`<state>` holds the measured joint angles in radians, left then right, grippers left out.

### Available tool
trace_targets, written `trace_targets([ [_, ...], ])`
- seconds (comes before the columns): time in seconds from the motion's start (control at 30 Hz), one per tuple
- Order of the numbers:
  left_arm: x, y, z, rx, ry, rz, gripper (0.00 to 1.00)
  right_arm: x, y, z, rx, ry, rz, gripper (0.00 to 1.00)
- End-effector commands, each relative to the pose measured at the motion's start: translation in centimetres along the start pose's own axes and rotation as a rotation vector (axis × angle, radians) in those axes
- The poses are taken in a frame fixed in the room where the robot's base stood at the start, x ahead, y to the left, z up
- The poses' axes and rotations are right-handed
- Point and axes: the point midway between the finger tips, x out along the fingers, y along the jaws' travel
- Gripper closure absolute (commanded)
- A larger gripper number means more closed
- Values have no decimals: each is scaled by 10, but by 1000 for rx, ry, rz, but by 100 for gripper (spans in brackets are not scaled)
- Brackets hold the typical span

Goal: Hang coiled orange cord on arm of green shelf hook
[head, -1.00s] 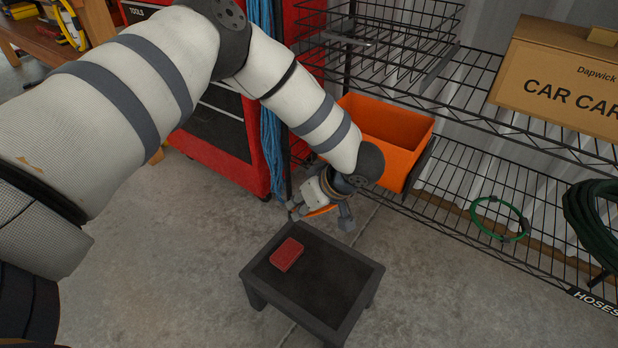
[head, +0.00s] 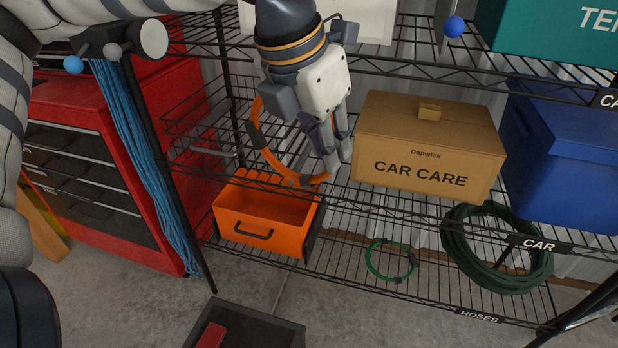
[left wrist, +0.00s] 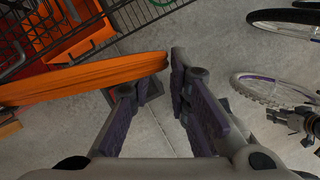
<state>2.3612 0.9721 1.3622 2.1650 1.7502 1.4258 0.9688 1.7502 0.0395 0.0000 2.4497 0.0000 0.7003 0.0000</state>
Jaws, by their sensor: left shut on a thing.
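The coiled orange cord (head: 268,156) hangs as a tilted loop from my left gripper (head: 335,158), in front of the shelf rack and above the orange bin. In the left wrist view the cord (left wrist: 85,78) runs in from the left to between the fingertips of the left gripper (left wrist: 160,75), which is shut on it. Part of the loop is hidden behind the gripper. I cannot make out a green hook. A hook with a blue ball tip (head: 454,27) shows on the upper shelf, to the right of the gripper. My right gripper is not in view.
An orange bin (head: 262,208) and a green ring (head: 390,275) are on the lower shelf. A CAR CARE box (head: 428,150) stands right of the gripper. A dark green hose (head: 500,270) and blue bin (head: 565,170) are farther right. A blue cord (head: 140,150) hangs beside the red cabinet.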

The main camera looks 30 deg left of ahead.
Motion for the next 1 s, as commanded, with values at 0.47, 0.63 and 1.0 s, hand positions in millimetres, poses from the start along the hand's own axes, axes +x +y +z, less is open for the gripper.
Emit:
trace_targets([
  [0.47,-10,3,15,-17,-10,8,100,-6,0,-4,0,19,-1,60],
  [0.63,-5,9,26,-16,-12,8,100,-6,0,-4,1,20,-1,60],
  [1.0,7,22,49,-15,-12,8,100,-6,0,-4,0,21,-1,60],
])
